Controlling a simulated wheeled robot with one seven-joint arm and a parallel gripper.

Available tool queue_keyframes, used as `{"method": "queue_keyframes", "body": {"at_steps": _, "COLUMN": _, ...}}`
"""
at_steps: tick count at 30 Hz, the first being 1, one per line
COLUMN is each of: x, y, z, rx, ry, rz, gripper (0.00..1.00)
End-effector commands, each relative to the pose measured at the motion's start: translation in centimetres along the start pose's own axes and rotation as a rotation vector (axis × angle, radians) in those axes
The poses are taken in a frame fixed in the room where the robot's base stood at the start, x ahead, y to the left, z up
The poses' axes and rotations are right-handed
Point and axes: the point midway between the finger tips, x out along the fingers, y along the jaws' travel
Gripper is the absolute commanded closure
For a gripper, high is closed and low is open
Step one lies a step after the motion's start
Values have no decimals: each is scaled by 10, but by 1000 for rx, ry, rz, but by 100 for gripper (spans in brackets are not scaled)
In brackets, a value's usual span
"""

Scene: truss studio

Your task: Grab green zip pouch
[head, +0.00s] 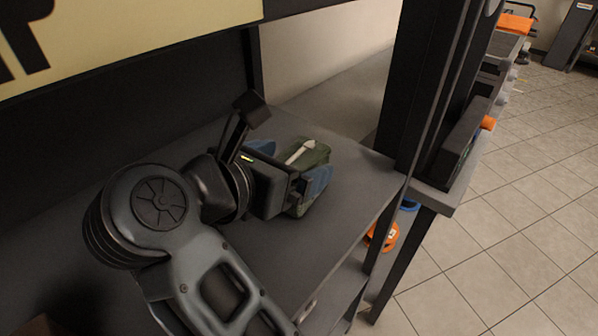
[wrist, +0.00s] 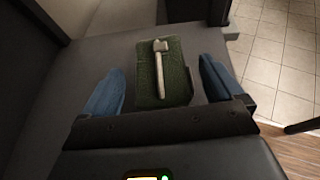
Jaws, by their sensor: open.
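The green zip pouch (wrist: 176,82) lies on the dark grey shelf surface in the wrist view. A pale, hammer-shaped piece (wrist: 160,68) lies along its top. In the head view the pouch (head: 318,158) shows beyond my gripper, partly hidden by it, with the pale piece (head: 299,152) on top. My gripper (wrist: 163,82) is open, with one blue finger on each side of the pouch. Gaps show between the pouch and both fingers in the wrist view. My gripper also shows in the head view (head: 292,164).
The grey shelf (head: 345,205) is clear around the pouch. A dark upright post (head: 408,85) stands at the shelf's right end. A dark panel (head: 110,130) rises behind on the left. Orange and blue round items (head: 382,236) sit below the shelf edge. Tiled floor lies to the right.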

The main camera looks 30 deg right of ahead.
Motion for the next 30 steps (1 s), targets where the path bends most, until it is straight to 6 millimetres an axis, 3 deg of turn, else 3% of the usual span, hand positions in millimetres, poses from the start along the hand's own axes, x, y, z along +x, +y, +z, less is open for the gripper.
{"method": "queue_keyframes", "body": {"at_steps": 4, "x": 14, "y": 0, "z": 0, "rx": -1, "ry": -1, "rz": 0, "gripper": 6}}
{"method": "queue_keyframes", "body": {"at_steps": 12, "x": 16, "y": 0, "z": 0, "rx": 0, "ry": -1, "rz": 0, "gripper": 7}}
{"method": "queue_keyframes", "body": {"at_steps": 30, "x": 15, "y": 0, "z": 0, "rx": 0, "ry": -1, "rz": 1, "gripper": 65}}
